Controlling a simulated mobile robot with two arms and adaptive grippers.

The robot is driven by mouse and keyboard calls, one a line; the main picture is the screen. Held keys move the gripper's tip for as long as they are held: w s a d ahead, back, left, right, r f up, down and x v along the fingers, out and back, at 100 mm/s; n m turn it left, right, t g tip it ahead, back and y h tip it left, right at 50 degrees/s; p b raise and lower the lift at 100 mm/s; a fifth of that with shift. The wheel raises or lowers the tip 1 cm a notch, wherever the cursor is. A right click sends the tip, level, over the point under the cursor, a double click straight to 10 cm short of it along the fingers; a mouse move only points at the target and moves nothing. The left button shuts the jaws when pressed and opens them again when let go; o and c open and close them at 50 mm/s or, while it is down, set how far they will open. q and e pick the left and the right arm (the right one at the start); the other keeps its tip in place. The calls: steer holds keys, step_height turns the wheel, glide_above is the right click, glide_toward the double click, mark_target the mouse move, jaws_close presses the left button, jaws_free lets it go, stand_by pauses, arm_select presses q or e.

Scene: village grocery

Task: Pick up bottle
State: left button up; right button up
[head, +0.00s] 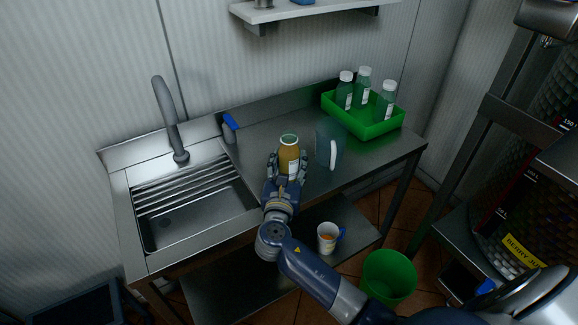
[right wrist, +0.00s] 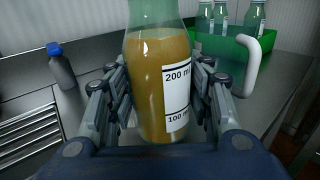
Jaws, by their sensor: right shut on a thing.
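A bottle (head: 289,158) of orange-brown liquid with a white volume label is between the fingers of my right gripper (head: 286,170). In the right wrist view the bottle (right wrist: 160,88) stands upright, with fingers on both sides of it; its top is cut off there. My right gripper (right wrist: 160,105) is shut on it. In the head view the bottle is over the front part of the metal counter (head: 262,142); I cannot tell whether its base touches the counter. My left gripper is not in view.
A jug with a white handle (head: 333,154) stands close to the right of the bottle. A green crate (head: 366,129) with clear bottles is behind right. A blue-capped bottle (head: 230,129) stands near the sink (head: 190,213). A mug (head: 326,240) is on the lower shelf.

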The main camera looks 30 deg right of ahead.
steer(key=shift+r, duration=0.65)
steer(key=shift+s, duration=0.15)
steer(key=s+d+r+b+v, duration=0.1)
steer(key=d+v, duration=0.1)
steer(key=v, duration=1.3)
steer(key=shift+s+r, duration=0.3)
steer(key=shift+s, duration=0.05)
steer(key=shift+s, duration=0.1)
